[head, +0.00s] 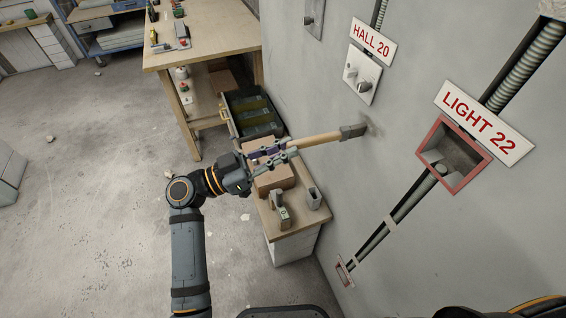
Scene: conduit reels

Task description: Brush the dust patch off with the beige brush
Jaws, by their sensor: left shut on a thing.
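My left gripper (276,154) is shut on the handle of the beige brush (318,139). The brush points to the right, and its dark head (353,131) is at the grey wall. A faint dark dust patch (375,124) shows on the wall just beyond the brush head, below the HALL 20 plate. The brush head seems to be at the patch's left edge and may cover part of it; I cannot tell whether it touches the wall. My right gripper is not in view.
A red-framed box (455,153) with a LIGHT 22 sign (484,122) and conduits sits right on the wall. A switch plate (363,74) is above the brush. A small cabinet (294,240) with boxes stands below, and a workbench (205,38) behind.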

